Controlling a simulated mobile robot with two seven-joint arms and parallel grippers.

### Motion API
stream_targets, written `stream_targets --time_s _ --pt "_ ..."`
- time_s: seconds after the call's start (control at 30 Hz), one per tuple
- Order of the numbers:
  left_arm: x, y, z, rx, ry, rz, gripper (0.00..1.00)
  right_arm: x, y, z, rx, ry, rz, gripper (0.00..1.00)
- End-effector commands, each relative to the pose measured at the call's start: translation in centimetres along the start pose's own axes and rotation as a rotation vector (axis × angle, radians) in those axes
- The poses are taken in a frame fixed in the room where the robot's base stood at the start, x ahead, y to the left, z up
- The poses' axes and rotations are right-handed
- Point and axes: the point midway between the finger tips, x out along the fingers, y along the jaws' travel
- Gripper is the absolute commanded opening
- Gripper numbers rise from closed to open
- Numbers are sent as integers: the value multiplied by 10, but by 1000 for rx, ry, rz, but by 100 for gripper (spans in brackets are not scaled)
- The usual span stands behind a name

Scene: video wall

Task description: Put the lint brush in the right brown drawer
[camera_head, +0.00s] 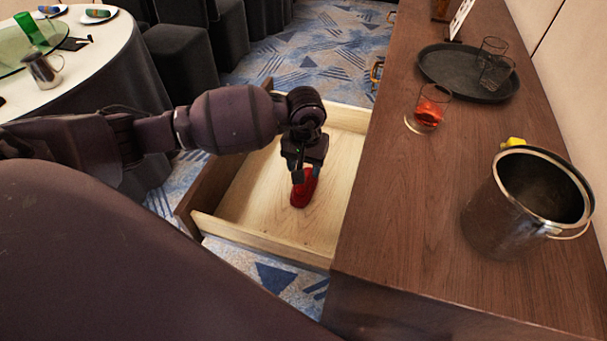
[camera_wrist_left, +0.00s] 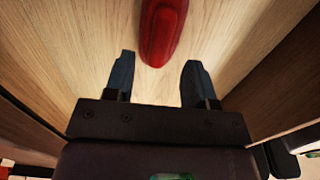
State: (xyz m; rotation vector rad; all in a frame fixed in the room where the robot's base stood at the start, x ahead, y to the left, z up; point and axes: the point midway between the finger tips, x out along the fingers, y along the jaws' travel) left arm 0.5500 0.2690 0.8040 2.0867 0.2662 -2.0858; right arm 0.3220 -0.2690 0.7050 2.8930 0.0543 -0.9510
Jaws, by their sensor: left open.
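The red lint brush (camera_head: 303,190) lies on the light wooden floor of the open brown drawer (camera_head: 237,216). My left gripper (camera_head: 305,172) is over the drawer, just above the brush, and hides part of it in the head view. In the left wrist view the brush (camera_wrist_left: 162,32) lies beyond the fingertips, and the gap between the two fingers (camera_wrist_left: 157,75) is empty. The left gripper is open and apart from the brush. My right gripper is not in view.
The drawer juts from a brown sideboard (camera_head: 400,222). On the sideboard are a metal bucket (camera_head: 500,215), a glass with red drink (camera_head: 430,108) and a dark round tray (camera_head: 440,66) with glasses. A round white table (camera_head: 95,60) stands at the back left.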

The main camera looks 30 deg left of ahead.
Motion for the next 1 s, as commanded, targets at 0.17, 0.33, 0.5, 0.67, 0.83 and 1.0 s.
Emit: stream_targets --time_s 0.17,0.33,0.5,0.67,0.83,1.0 --pt "-37 0 -1 1 6 0 51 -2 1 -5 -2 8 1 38" --pt "-59 0 0 1 3 0 51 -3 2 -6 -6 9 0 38" --pt "-68 0 0 0 0 0 51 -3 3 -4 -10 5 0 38" --pt "-70 0 0 0 -1 0 51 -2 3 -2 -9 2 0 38" --pt "-70 0 0 0 -1 0 51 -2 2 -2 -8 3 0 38" --pt "-69 0 0 0 -1 0 51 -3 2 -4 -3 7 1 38"
